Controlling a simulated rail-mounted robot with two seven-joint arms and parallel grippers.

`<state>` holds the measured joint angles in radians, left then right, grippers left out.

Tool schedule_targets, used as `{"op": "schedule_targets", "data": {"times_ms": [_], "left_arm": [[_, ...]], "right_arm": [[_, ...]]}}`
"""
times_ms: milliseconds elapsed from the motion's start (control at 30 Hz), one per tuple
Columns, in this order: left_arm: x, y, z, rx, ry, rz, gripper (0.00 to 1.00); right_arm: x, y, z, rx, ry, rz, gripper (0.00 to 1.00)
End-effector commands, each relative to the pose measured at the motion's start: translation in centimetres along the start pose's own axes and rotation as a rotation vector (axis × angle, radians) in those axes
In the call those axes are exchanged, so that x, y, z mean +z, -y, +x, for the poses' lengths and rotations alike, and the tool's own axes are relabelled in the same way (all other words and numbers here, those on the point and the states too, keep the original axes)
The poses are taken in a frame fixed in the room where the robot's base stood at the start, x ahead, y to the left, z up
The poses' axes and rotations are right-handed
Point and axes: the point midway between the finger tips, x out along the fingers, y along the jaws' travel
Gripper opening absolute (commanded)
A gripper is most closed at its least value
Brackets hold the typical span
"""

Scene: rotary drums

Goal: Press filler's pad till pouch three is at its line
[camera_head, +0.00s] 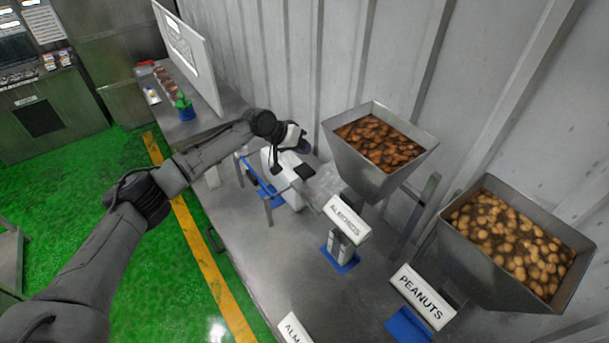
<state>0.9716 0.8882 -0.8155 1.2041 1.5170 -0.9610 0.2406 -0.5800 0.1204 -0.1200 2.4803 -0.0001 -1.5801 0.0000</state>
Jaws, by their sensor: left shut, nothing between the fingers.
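My left gripper (276,166) is shut and empty, pointing down over a white machine (282,184) on the grey bench. A small black square pad (305,171) is on the machine's right side, just right of my fingertips. I cannot tell if the fingertips touch the machine. A clear, see-through part (325,184) is beside it, below the almond hopper (378,150). I cannot make out separate pouches or any fill line. My right gripper is not in view.
An ALMONDS sign (346,219) and a PEANUTS sign (422,296) stand before the hoppers. The peanut hopper (518,250) is at the right. A white board (190,58) and small plant (183,103) are at the far end.

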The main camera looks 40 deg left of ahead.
Motion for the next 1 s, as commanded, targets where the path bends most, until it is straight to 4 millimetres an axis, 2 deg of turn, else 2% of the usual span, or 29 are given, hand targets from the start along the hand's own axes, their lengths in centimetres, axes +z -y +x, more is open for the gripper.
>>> {"op": "schedule_targets", "data": {"times_ms": [33,133,400,1000], "left_arm": [[0.6,0.7,0.9,0.0,-0.001,0.0,0.0],[1.3,1.3,1.8,0.0,0.0,0.0,0.0],[2.2,2.2,3.0,0.001,0.0,0.001,0.0],[2.3,2.2,3.1,0.001,0.0,0.001,0.0]], "right_arm": [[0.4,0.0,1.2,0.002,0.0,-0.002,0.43],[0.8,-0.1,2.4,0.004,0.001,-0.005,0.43],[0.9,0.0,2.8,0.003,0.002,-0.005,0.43],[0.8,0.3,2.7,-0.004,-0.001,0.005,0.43]]}}
